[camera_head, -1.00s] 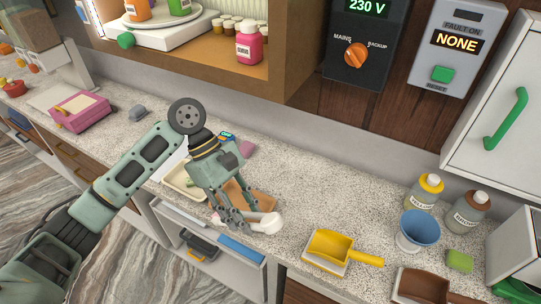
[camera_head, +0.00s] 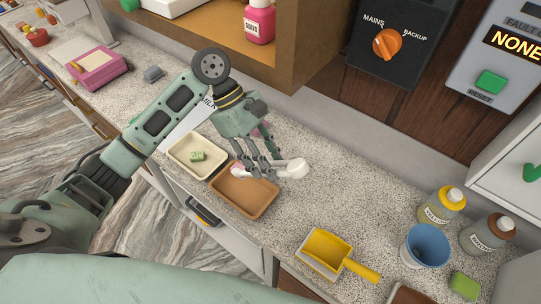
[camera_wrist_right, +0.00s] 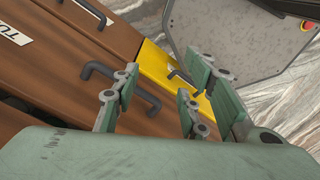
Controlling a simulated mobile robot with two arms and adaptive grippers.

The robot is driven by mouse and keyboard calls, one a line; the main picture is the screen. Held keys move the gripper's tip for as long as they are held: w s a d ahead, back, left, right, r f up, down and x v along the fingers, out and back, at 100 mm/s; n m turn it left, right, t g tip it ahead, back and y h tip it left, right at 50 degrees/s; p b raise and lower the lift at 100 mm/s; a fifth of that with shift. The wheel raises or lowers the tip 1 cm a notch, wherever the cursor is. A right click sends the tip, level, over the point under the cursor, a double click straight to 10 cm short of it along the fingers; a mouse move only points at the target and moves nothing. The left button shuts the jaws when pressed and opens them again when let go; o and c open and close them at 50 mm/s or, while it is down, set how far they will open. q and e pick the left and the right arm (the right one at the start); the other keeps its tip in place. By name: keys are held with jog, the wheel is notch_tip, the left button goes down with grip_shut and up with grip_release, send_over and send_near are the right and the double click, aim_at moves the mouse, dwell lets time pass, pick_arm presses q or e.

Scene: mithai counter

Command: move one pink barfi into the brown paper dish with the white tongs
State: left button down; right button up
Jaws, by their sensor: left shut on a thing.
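My left gripper (camera_head: 262,168) is shut on the white tongs (camera_head: 292,169), held above the back part of the brown paper dish (camera_head: 255,208). The tongs' rounded white end points right, and their other end (camera_head: 238,171) is over the dish's back left. A pinkish spot shows at that end; I cannot tell if it is a pink barfi. A cream tray (camera_head: 176,160) left of the dish holds a green piece (camera_head: 197,156). Something pink (camera_head: 266,128) is mostly hidden behind my left gripper. My right gripper (camera_wrist_right: 160,98) is open and empty in the right wrist view.
A yellow scoop (camera_head: 327,252), blue cup (camera_head: 426,246), two bottles (camera_head: 441,205) and a green block (camera_head: 464,285) stand at the right. A pink box (camera_head: 98,66) is at the far left. Brown drawers with handles (camera_wrist_right: 140,92) are near my right gripper.

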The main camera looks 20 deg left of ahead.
pick_arm(q)
notch_tip(320, 180, down, 9)
pick_arm(e)
jog(key=shift+s+a, duration=0.1)
jog(key=shift+s, duration=0.25)
dwell(0.5)
pick_arm(q)
jog(key=c, duration=1.6)
grip_release()
pick_arm(e)
jog(key=shift+w, duration=0.15)
jog(key=shift+a, duration=0.25)
